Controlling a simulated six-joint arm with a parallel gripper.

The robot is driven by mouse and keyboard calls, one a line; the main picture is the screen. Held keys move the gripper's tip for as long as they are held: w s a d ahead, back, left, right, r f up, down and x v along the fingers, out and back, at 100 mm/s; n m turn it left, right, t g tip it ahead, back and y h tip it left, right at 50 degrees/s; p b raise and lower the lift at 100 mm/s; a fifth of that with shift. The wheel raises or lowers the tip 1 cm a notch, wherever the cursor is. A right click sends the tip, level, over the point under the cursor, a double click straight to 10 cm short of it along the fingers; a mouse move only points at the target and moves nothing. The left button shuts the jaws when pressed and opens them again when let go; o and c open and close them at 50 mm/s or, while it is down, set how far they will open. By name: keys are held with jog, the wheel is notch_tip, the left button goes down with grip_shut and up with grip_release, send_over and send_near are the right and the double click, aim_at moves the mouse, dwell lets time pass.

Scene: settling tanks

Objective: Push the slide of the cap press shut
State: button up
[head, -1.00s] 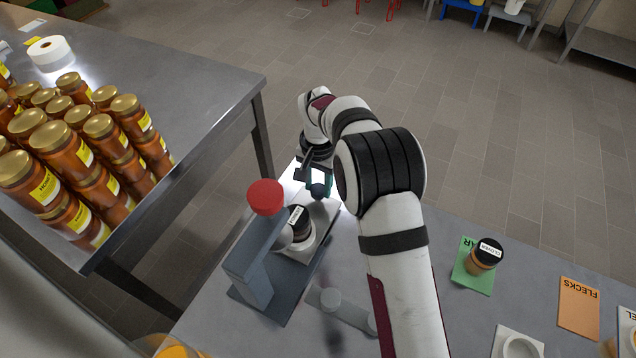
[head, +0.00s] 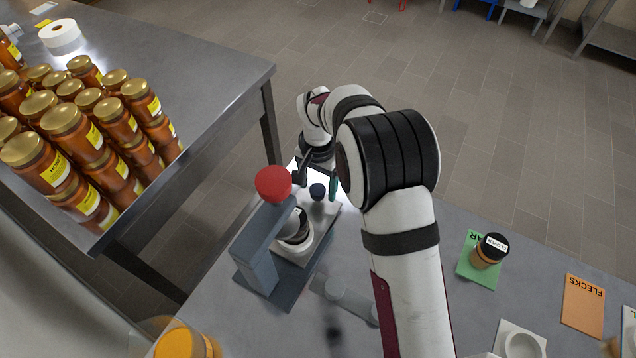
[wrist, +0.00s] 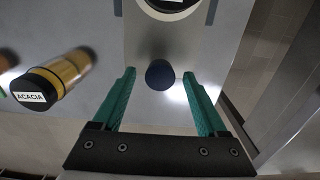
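The cap press (head: 258,262) is a blue-grey frame with a red knob (head: 273,183) on top. Its slide (head: 328,216) is a pale plate sticking out from under the frame toward the back. A jar with a dark lid (head: 301,222) sits in a white seat on it, partly hidden by the press arm; its lid edge shows in the wrist view (wrist: 172,3). A dark blue round knob (head: 318,191) stands on the slide's outer end. My gripper (wrist: 158,75) is open, with one green finger on each side of this knob (wrist: 160,75) and gaps between.
A jar labelled ACACIA (wrist: 50,85) stands left of the slide in the wrist view. A CLOVER jar (head: 489,250) stands on a green card at right, near an orange FLECKS card (head: 582,303). A steel table (head: 190,70) with many honey jars is at left.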

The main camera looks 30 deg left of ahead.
notch_tip(320, 180, up, 16)
dwell(0.4)
jog(key=shift+f, duration=0.1)
jog(key=w+d+m+g+y, duration=0.1)
jog(key=m, duration=0.1)
jog(key=w+d+f+m+g+y, duration=0.1)
jog(key=w+d+m, duration=0.1)
jog(key=m, duration=0.1)
jog(key=w+d+m+g, duration=0.1)
jog(key=m, duration=0.2)
jog(key=shift+w+d+f+y, duration=0.2)
jog(key=shift+d+f+y, duration=0.05)
jog(key=shift+f+y, duration=0.15)
jog(key=shift+m, duration=0.5)
jog(key=x, duration=1.5)
jog(key=shift+s+a+f, duration=0.1)
jog(key=shift+a+f, duration=0.1)
jog(key=shift+a, duration=0.05)
grip_shut()
